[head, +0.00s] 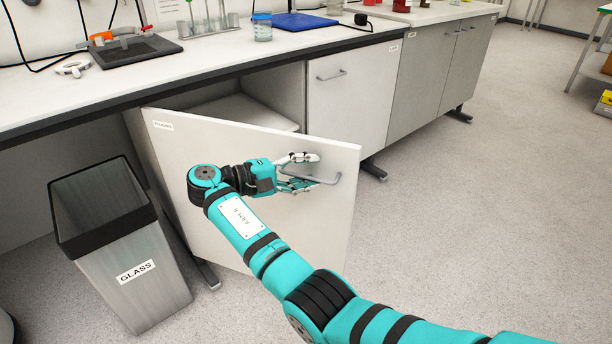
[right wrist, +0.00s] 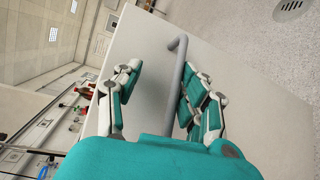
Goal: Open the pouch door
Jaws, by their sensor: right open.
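The pouch door (head: 230,220) is a white cabinet door with a small label at its upper left corner. It stands swung out from the cabinet, and the inside shelf shows behind it. Its grey bar handle (head: 318,180) is near the free right edge. My right gripper (head: 300,172) is at the handle with its fingers open. In the right wrist view the handle (right wrist: 175,85) runs between the spread fingers of the gripper (right wrist: 155,95); I cannot tell whether they touch it. The door face (right wrist: 240,80) also shows there. My left gripper is not in view.
A grey bin labelled GLASS (head: 135,268) stands left of the door, close to its hinge side. The counter (head: 215,55) above carries several lab items. Closed cabinets (head: 355,95) stand to the right. The floor (head: 470,180) on the right is clear.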

